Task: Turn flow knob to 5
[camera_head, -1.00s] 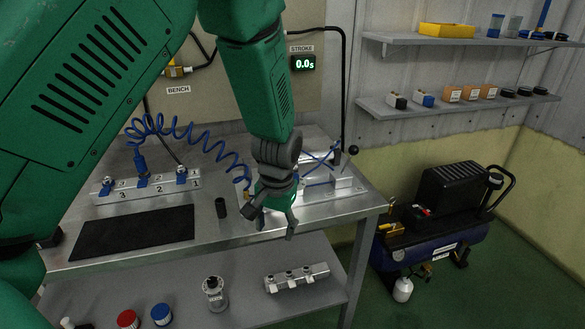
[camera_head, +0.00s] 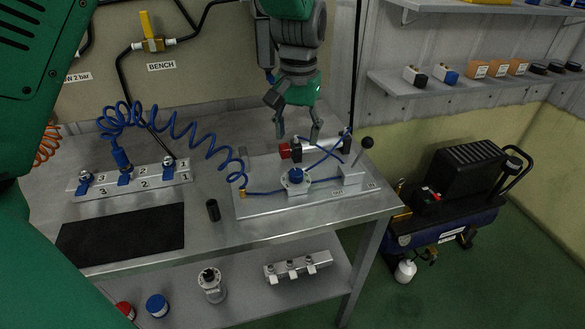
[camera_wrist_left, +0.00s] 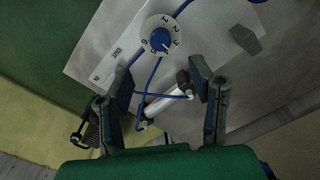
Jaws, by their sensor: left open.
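The flow knob (camera_head: 296,176) is a small blue knob on a round white collar, on the metal plate at the right of the bench. In the left wrist view the knob (camera_wrist_left: 160,40) sits on a white dial with printed numbers; its pointer setting is too small to tell. My left gripper (camera_head: 298,132) is open and empty, fingers down, above and behind the knob in the head view. In the wrist view its spread fingers (camera_wrist_left: 163,82) are apart from the knob, which lies beyond the fingertips. My right gripper is not seen.
A cylinder with a red end (camera_head: 290,151), blue tubes and a black-ball lever (camera_head: 367,143) stand close to the knob. A valve manifold (camera_head: 130,180), a black mat (camera_head: 122,234) and a black cylindrical piece (camera_head: 213,210) lie to the left. A compressor (camera_head: 450,200) stands right.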

